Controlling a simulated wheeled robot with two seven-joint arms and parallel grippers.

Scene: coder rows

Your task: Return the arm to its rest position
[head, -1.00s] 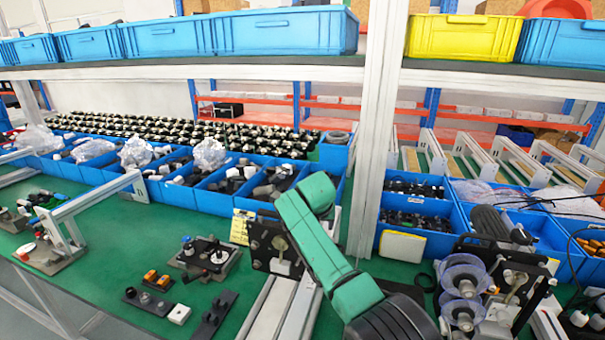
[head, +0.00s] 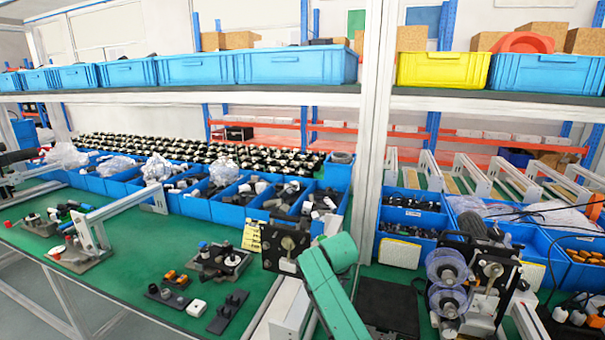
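One of my arms, a green link (head: 335,290), rises from the bottom edge right of the middle and bends at a rounded joint. I cannot tell from this view whether it is my left or right arm. No gripper fingers show on it. Neither of my grippers can be made out, so I cannot see whether either holds anything.
The green bench (head: 130,270) carries small fixtures and a black plate fixture (head: 283,247) close to my arm. A machine with clear reels (head: 447,268) stands at right. Blue bins (head: 232,213) line the back. An upright post (head: 368,160) and shelf (head: 230,94) border the space.

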